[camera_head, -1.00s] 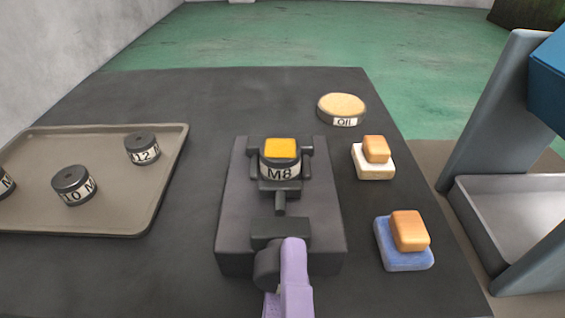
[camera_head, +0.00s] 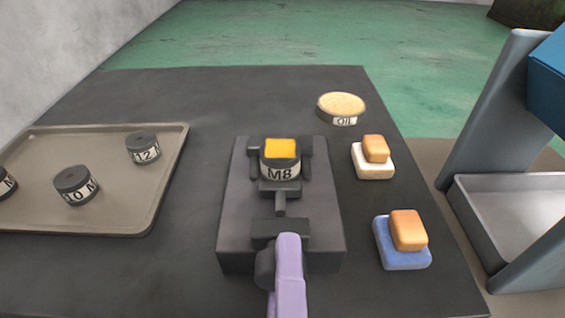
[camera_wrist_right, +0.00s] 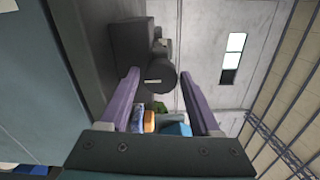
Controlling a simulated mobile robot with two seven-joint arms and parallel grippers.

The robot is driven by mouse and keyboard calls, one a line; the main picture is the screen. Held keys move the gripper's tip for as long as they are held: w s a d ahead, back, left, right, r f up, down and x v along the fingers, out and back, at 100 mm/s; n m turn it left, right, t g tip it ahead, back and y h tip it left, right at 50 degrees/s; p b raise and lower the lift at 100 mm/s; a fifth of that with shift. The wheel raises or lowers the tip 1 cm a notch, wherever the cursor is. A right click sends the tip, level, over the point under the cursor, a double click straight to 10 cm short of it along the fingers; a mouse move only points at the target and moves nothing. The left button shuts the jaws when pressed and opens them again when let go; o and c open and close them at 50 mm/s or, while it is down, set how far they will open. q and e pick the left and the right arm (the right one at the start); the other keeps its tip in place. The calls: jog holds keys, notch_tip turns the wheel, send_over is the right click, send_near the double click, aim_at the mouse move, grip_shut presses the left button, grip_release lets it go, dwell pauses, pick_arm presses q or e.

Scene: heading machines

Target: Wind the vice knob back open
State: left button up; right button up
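The vice (camera_head: 230,235) stands on the dark table, with a part labelled M8 (camera_head: 280,170) with a yellow top in its jaws. Its dark round knob (camera_head: 265,268) is at the near end. In the right wrist view the knob (camera_wrist_right: 157,82) shows its round face with a pale mark. My right gripper (camera_head: 289,240) is at the knob, one purple finger overlapping it from above. In the right wrist view its fingers (camera_wrist_right: 158,72) are spread on either side of the knob, with a narrow gap on the right. My left gripper is not in view.
A tray (camera_head: 150,215) with several labelled dark cylinders lies at left. A grey-blue machine (camera_head: 490,130) stands beyond the table's right edge.

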jog(key=shift+o, duration=1.2)
jog(key=shift+s, duration=0.1)
jog(key=s+b, duration=0.1)
jog(key=s, duration=0.8)
jog(key=shift+s+b, duration=0.3)
jog(key=shift+s, duration=0.1)
jog(key=shift+s, duration=0.1)
